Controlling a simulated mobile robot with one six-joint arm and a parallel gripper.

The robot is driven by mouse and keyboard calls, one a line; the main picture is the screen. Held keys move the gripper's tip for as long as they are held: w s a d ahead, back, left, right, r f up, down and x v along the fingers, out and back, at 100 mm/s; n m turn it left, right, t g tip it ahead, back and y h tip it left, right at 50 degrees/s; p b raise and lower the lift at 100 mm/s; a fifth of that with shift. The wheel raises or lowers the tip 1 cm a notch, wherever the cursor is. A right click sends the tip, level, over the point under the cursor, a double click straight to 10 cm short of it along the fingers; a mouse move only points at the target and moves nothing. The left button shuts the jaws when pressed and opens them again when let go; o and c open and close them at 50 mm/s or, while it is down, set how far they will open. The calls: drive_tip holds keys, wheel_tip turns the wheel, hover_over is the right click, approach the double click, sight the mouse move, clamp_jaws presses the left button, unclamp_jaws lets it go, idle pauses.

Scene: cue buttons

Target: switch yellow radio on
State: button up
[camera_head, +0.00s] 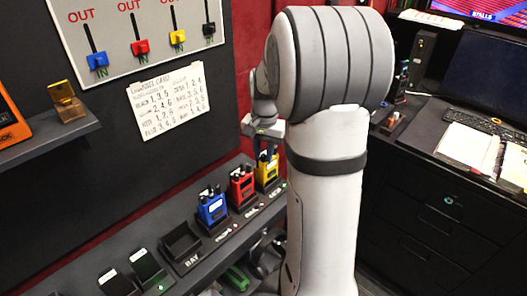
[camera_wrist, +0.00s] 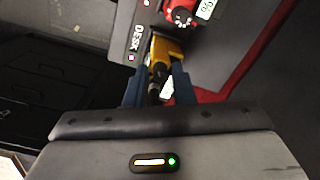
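The yellow radio (camera_head: 267,171) stands upright in the shelf row, right of the red radio (camera_head: 241,188) and blue radio (camera_head: 211,210). My gripper (camera_head: 263,130) is above the yellow radio, partly hidden by my arm. In the wrist view, the yellow radio (camera_wrist: 165,48) lies between the fingers of my gripper (camera_wrist: 155,88), with its dark top parts toward me. The two fingers are apart, one on each side of those parts. I see no clear contact. The setting of the radio's switch is too small to tell.
An empty black bay (camera_head: 181,244) and dark handsets (camera_head: 146,266) stand left of the radios. A board with coloured sliders (camera_head: 138,47) and a handwritten card (camera_head: 168,99) are on the wall. A desk with a keyboard (camera_head: 475,124) is at the right.

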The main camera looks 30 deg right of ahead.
sight(264, 156)
clamp_jaws()
drive_tip(key=m, duration=0.4)
drive_tip(key=shift+m, duration=0.4)
drive_tip(key=shift+o, duration=1.7)
unclamp_jaws()
wheel_tip(264, 156, up, 8)
drive_tip(key=shift+f+b, duration=0.1)
drive_tip(key=shift+b, duration=0.35)
